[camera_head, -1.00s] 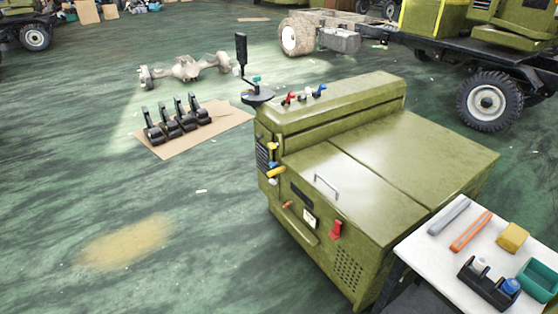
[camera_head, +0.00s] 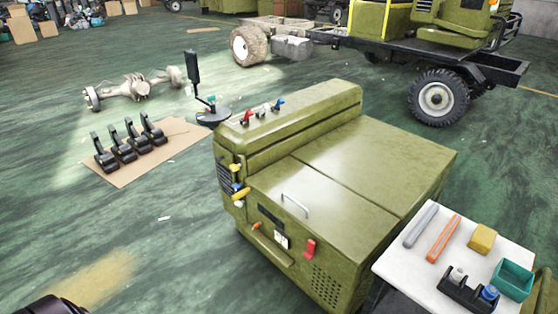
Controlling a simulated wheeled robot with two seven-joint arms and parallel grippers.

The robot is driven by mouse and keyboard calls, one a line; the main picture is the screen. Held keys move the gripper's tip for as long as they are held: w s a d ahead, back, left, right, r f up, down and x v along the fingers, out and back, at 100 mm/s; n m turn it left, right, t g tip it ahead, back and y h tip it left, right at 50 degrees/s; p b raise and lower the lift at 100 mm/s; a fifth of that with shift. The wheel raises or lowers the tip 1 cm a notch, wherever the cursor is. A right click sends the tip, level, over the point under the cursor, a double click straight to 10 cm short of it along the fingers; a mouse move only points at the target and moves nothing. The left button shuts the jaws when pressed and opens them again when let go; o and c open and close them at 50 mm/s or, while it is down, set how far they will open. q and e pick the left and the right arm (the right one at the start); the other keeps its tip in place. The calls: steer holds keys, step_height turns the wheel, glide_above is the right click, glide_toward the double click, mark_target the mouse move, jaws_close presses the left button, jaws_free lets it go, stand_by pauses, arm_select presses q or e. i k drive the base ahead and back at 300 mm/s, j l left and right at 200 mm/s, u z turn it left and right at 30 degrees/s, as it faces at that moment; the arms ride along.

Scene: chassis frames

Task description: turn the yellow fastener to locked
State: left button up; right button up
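An olive-green metal cabinet (camera_head: 330,190) stands on the floor in the middle of the head view. On its left front corner sit small coloured fittings. A yellow lever-like piece (camera_head: 241,194) lies slanted there, and a smaller yellow piece (camera_head: 235,168) sits above it, with a blue part (camera_head: 236,186) between them. I cannot tell which yellow piece is the fastener, nor its lock state. A dark rounded shape at the bottom left edge may be part of my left arm. No gripper fingers show in the view.
A white table (camera_head: 408,270) with tools, a yellow block (camera_head: 482,239) and a green bin (camera_head: 513,279) stands at the right. A cardboard sheet (camera_head: 130,170) with black pedals lies left. A black round-based stand (camera_head: 213,116) is behind the cabinet.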

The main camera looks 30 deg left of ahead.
mark_target(235, 167)
steer(key=i+j+z, duration=0.15)
steer(key=j+z, duration=0.2)
steer(key=j, duration=0.6)
steer(key=j+z, duration=0.4)
steer(key=j, duration=0.55)
steer(key=j+z, duration=0.35)
steer(key=j, duration=0.65)
steer(key=k, duration=0.05)
